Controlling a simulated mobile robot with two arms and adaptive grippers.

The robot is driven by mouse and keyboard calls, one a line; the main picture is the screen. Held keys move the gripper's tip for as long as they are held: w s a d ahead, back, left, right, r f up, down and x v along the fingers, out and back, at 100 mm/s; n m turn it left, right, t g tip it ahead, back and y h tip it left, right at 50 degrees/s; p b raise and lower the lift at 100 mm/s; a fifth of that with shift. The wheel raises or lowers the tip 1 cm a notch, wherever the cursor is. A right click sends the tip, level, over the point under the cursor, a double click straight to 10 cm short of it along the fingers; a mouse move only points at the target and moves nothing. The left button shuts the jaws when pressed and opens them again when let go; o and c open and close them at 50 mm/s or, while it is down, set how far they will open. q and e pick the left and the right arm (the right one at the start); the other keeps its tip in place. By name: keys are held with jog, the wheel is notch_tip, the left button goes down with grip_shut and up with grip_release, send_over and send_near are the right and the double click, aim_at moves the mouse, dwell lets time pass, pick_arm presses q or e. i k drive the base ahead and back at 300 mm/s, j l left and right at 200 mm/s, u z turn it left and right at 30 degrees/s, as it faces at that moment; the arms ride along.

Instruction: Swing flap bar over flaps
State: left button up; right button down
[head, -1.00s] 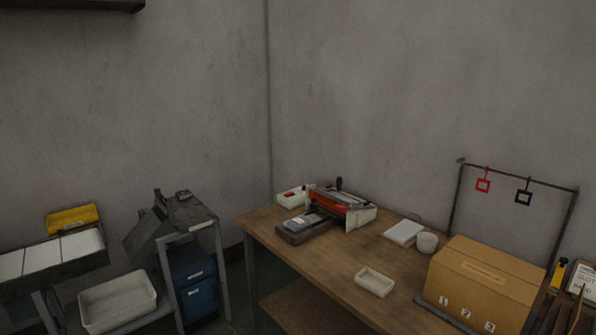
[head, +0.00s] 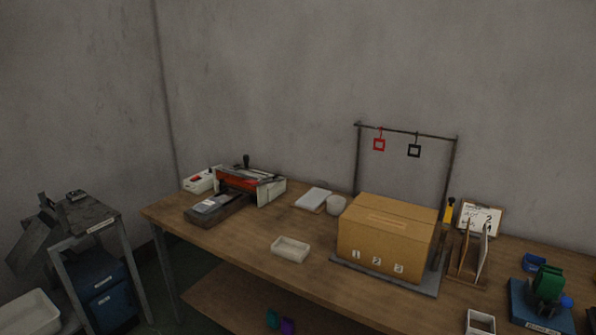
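A closed brown cardboard box (head: 385,232) stands on a dark base plate (head: 388,275) on the wooden table. Its front carries the labels 1, 2 and 3, and its top looks flat and shut. A dark bar frame (head: 440,136) stands upright behind the box, with two posts and a crossbar above the box's height. Neither of my grippers is in view.
A blue device with a green part (head: 546,290) is at the right. Bare tabletop lies before the box.

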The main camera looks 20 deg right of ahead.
aim_at(445, 225)
jog(key=z, duration=1.5)
jog(key=i+l, duration=0.15)
jog(key=l, duration=0.25)
jog(key=i+l, duration=0.15)
jog(key=l, duration=0.3)
jog(key=i+l+z, duration=0.1)
jog(key=l, duration=0.3)
jog(key=i+l, duration=0.2)
jog(key=l, duration=0.2)
jog(key=i+l, duration=0.15)
jog(key=l, duration=0.25)
jog(key=i+l+z, duration=0.1)
jog(key=l, duration=0.3)
